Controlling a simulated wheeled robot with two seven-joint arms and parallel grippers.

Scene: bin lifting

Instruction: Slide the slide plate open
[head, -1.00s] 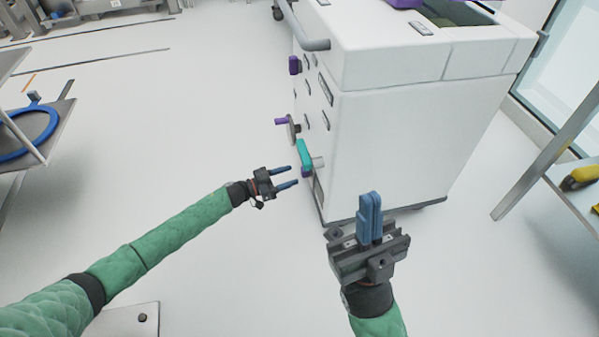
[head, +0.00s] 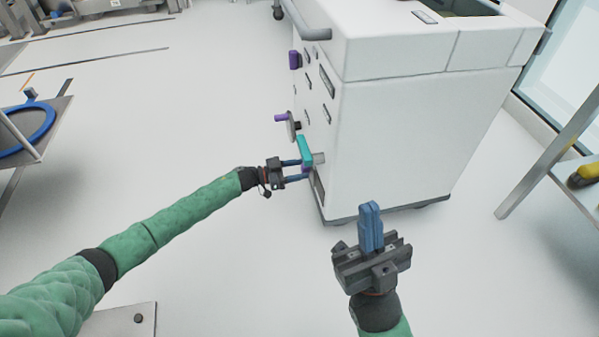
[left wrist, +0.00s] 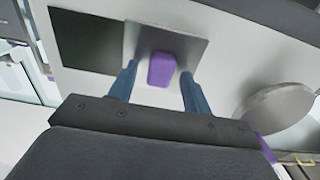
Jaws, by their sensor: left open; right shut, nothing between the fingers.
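The slide plate (left wrist: 190,45) shows in the left wrist view as a grey metal square with a purple knob (left wrist: 161,69), beside a dark square area (left wrist: 87,42) on the white cabinet face. My left gripper (head: 302,170) is open at the cabinet's lower left side, and its blue fingers partly hide the knob in the head view. In the left wrist view the two fingers stand one on each side of the knob, with gaps between; contact cannot be seen. My right gripper (head: 370,206) is shut and empty, in front of the cabinet.
The white cabinet (head: 400,140) carries a teal lever (head: 304,150) right by my left fingers. A round grey disc (left wrist: 277,108) lies to the right of the plate in the left wrist view. Shelves stand at both sides; floor left of the cabinet is clear.

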